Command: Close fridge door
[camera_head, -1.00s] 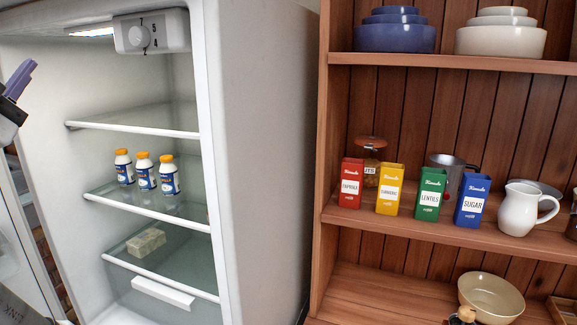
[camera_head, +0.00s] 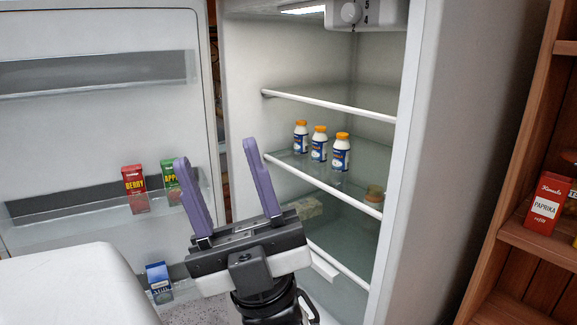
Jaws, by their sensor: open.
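The fridge (camera_head: 437,150) stands open, showing its lit inside with glass shelves. Its white door (camera_head: 100,130) is swung wide to the left, with its inner face and door shelves towards me. My gripper (camera_head: 212,150) is open and empty, its two purple fingers pointing up. In the picture it overlaps the gap between the door and the fridge body. I cannot tell whether it touches the door; no contact shows. The door's hinge side is partly hidden behind my gripper.
Door shelves hold a red carton (camera_head: 135,188), a green carton (camera_head: 170,180) and a blue carton (camera_head: 159,278). Three white bottles (camera_head: 319,145) stand inside the fridge. A wooden shelf unit (camera_head: 528,190) with a paprika box (camera_head: 548,203) is at right. A white rounded surface (camera_head: 65,290) fills the lower left.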

